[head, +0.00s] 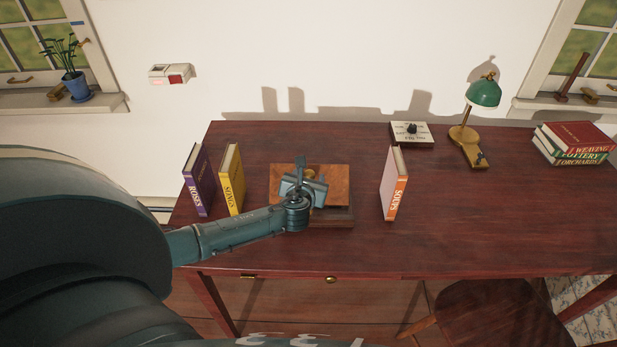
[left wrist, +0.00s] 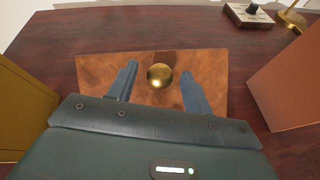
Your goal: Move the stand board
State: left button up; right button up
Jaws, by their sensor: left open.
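The stand board (head: 338,188) is a flat brown wooden plate with a round brass knob, lying on a darker base on the table between the yellow book and the orange-spined book. In the left wrist view the board (left wrist: 100,72) spans the middle, and the brass knob (left wrist: 160,76) stands near its centre. My left gripper (left wrist: 160,88) is open above the board, with one finger on each side of the knob. No contact with the knob can be made out. In the head view my left gripper (head: 306,177) hides part of the board and knob. My right gripper does not show.
A purple book (head: 196,180) and yellow book (head: 231,178) stand upright left of the board; an orange-spined book (head: 394,183) stands right. Behind are a white box (head: 412,133), a green lamp (head: 483,93) and stacked books (head: 575,142). The right tabletop (head: 480,200) is clear.

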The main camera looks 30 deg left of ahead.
pick_arm(q)
grip_shut()
dwell(0.4)
